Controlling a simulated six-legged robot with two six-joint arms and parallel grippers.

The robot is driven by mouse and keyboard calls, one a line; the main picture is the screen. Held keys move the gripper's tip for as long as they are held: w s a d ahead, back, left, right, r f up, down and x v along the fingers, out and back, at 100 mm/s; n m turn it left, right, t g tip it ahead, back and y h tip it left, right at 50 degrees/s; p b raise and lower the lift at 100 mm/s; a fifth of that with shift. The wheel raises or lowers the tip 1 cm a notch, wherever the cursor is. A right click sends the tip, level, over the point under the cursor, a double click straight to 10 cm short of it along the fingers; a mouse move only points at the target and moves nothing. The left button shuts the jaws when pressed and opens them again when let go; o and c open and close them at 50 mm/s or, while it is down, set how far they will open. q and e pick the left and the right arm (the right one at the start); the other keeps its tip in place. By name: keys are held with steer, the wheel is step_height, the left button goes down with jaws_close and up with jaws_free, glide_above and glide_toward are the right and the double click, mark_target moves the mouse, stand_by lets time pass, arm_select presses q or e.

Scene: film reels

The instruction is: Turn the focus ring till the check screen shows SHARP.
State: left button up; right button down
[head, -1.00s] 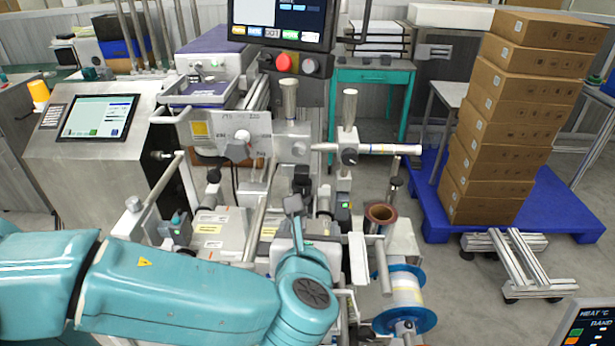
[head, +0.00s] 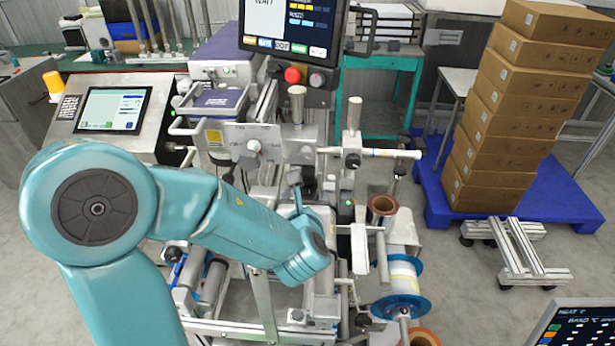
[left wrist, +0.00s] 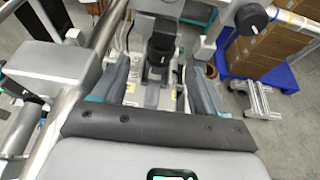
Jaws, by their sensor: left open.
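My left gripper (head: 304,200) is over the middle of the machine, seen from behind and partly hidden by its own wrist. In the left wrist view its two grey fingers (left wrist: 157,68) are open. A black cylindrical part (left wrist: 160,48), which looks like a lens with its ring, shows between and beyond them; I cannot tell whether they touch it. In the head view that part is hard to make out among the dark fittings. A monitor (head: 293,22) is cut off at the top; its lettering is too partial to read, so I cannot tell whether it says SHARP. My right gripper is not in view.
A red button (head: 292,75) sits below the monitor. A horizontal rod (head: 390,154) and a blue-flanged reel (head: 404,280) stand right of the gripper. A console screen (head: 112,110) is at left. Stacked boxes (head: 510,120) on a blue pallet (head: 575,210) stand at right.

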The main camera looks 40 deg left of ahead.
mark_target(308, 188)
arm_select(q)
steer(key=p+x, duration=0.4)
steer(key=x, duration=0.2)
steer(key=shift+f, duration=0.15)
steer(key=shift+w+a+f, duration=0.15)
steer(key=shift+w+a, duration=0.05)
steer(key=shift+w, duration=0.05)
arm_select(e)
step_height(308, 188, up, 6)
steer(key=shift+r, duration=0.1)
arm_select(q)
steer(key=c, duration=1.1)
steer(key=shift+w, duration=0.1)
